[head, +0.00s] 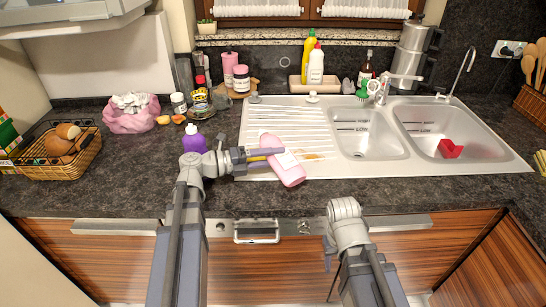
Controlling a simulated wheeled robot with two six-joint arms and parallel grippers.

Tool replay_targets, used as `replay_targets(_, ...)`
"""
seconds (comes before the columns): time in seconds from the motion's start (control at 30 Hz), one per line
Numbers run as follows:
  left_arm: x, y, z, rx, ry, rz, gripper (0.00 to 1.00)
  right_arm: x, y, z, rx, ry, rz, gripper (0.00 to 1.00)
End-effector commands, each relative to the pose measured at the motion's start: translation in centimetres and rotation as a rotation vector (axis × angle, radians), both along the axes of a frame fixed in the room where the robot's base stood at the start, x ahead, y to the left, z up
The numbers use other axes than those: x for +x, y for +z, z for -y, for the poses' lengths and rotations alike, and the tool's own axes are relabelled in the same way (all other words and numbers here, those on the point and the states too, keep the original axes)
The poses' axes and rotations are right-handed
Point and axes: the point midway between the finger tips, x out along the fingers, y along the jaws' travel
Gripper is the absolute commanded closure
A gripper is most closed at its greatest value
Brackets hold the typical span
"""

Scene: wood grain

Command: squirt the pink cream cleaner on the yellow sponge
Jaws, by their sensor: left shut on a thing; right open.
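The pink cream cleaner bottle (291,174) is tilted over the front of the sink's drainboard, its upper end toward the back left. My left gripper (270,155) comes in from the left and is shut on this bottle. A flat orange-yellow patch (318,156) shows on the drainboard just right of the bottle; I cannot tell whether it is the yellow sponge, partly hidden by the bottle, or something else. My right gripper (330,262) is low in front of the cabinet, below the counter edge, open and apart from the bottle. Its fingers are small and hard to make out.
A purple bottle (194,140) stands close behind my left arm. Two sink basins (364,140) lie to the right, with a red object (450,148) in the far one. A bread basket (62,152) and a pink bag (132,118) stand at left. The front right counter is clear.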

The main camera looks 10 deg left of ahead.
Motion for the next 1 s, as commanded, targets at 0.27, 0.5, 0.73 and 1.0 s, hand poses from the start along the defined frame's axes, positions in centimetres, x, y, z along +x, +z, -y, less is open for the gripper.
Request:
replay_targets(0.27,0.0,0.1,0.0,-0.002,0.000,0.001,1.00,0.0,0.0,0.0,0.000,0.000,0.000,0.50)
replay_targets(0.5,0.6,2.4,-0.6,0.121,0.002,0.115,1.00,0.0,3.3,0.0,0.000,0.000,0.000,0.50)
replay_targets(0.73,1.0,3.1,-1.1,0.245,0.000,0.235,1.00,0.0,5.0,0.0,0.000,0.000,0.000,0.50)
replay_targets(1.0,1.1,2.8,-1.1,0.254,0.000,0.243,1.00,0.0,4.8,0.0,0.000,0.000,0.000,0.50)
